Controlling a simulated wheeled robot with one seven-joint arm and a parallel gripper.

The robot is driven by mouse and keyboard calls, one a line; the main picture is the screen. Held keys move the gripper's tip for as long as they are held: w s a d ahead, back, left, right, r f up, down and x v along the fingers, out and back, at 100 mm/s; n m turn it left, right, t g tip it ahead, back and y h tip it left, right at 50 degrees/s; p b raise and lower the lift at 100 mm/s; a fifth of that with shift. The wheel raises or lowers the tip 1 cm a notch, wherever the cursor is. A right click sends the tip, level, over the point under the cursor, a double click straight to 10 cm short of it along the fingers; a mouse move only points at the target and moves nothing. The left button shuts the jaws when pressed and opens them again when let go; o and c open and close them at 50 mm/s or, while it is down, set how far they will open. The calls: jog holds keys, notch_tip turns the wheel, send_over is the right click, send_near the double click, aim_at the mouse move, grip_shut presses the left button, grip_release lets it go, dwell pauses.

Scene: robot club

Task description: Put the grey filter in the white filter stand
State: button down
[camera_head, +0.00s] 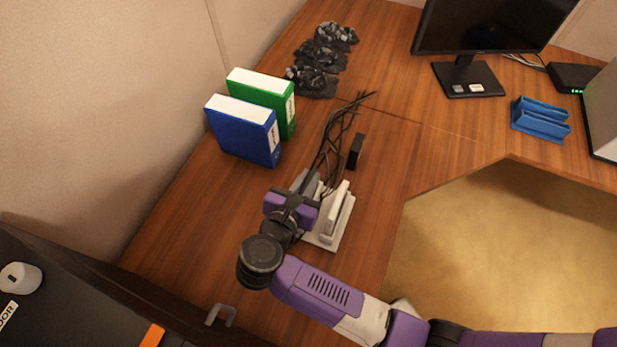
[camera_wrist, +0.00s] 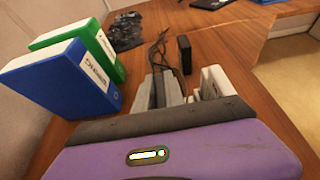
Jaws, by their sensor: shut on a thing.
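The white filter stand (camera_head: 339,215) stands on the wooden desk, with an upright white wall on a flat base. It also shows in the wrist view (camera_wrist: 216,82), right of centre. My gripper (camera_head: 307,190) is low over the desk, just left of the stand's upright wall. It is shut on the grey filter (camera_wrist: 168,88), of which only a part shows beyond the purple gripper body. The filter is beside the upright wall. My gripper hides its lower part, so I cannot tell whether it touches the stand's base.
Dark cables (camera_head: 330,150) lie behind the stand, near a small black box (camera_head: 356,151). Blue (camera_head: 243,132) and green (camera_head: 262,100) binders stand to the left. Dark crumpled items (camera_head: 318,62) lie farther back. A monitor (camera_head: 490,25) and blue holder (camera_head: 540,120) are at the right.

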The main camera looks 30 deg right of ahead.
jog(key=shift+f, duration=0.2)
jog(key=c, duration=1.4)
grip_release()
jog(key=shift+r, duration=0.1)
jog(key=shift+r, duration=0.15)
jog(key=b+v, duration=0.1)
jog(key=v, duration=0.6)
jog(key=shift+s+a+b, duration=0.1)
jog(key=shift+a+b, duration=0.1)
jog(key=shift+b, duration=0.2)
jog(key=shift+d, duration=0.1)
